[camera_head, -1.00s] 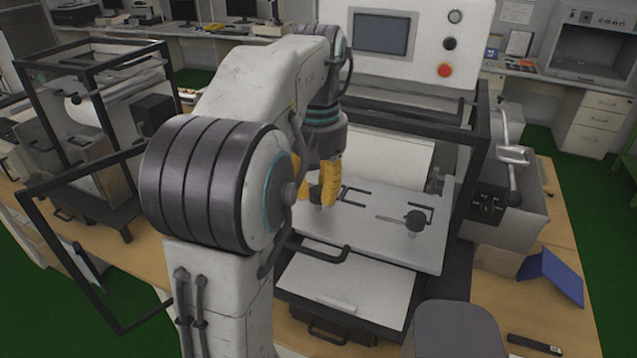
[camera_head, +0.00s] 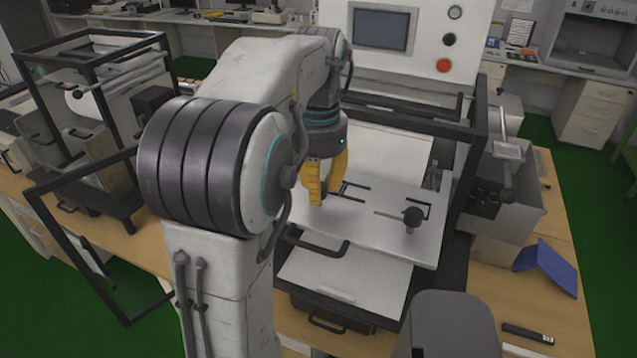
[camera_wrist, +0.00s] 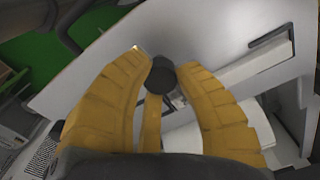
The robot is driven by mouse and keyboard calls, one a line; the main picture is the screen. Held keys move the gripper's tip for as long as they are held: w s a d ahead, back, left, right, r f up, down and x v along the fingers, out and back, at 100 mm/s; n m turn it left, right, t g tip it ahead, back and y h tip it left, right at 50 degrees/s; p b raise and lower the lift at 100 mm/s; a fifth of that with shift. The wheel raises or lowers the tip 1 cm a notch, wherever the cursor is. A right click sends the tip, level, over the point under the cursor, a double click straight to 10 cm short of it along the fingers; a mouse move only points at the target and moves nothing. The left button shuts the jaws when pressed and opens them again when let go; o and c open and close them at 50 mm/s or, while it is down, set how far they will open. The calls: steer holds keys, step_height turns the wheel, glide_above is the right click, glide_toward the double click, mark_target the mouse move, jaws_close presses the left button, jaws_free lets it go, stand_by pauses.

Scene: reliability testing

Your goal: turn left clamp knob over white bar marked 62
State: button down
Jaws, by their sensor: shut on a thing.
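My gripper (camera_head: 318,198), with yellow ribbed fingers, is lowered over the left part of the light grey plate (camera_head: 385,235) in the machine. In the wrist view my gripper (camera_wrist: 162,70) is shut on the left clamp knob (camera_wrist: 160,76), a dark round knob between the fingertips. In the head view the fingers mostly hide this knob. A second dark knob (camera_head: 413,217) stands free to the right on the plate. A white bar (camera_wrist: 250,67) shows beside the held knob in the wrist view; I cannot read any marking on it.
A black frame (camera_head: 475,160) and a panel with a red button (camera_head: 443,65) stand behind the plate. A black handle (camera_head: 318,244) sticks out at the plate's front left. A blue folder (camera_head: 547,266) lies on the bench at right.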

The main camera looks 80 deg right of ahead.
steer(key=shift+f+m, duration=0.1)
steer(key=shift+m, duration=0.8)
steer(key=c, duration=0.9)
jaws_free()
steer(key=shift+r, duration=0.2)
step_height(320, 180, up, 12)
steer(key=shift+f, duration=0.15)
stand_by(0.6)
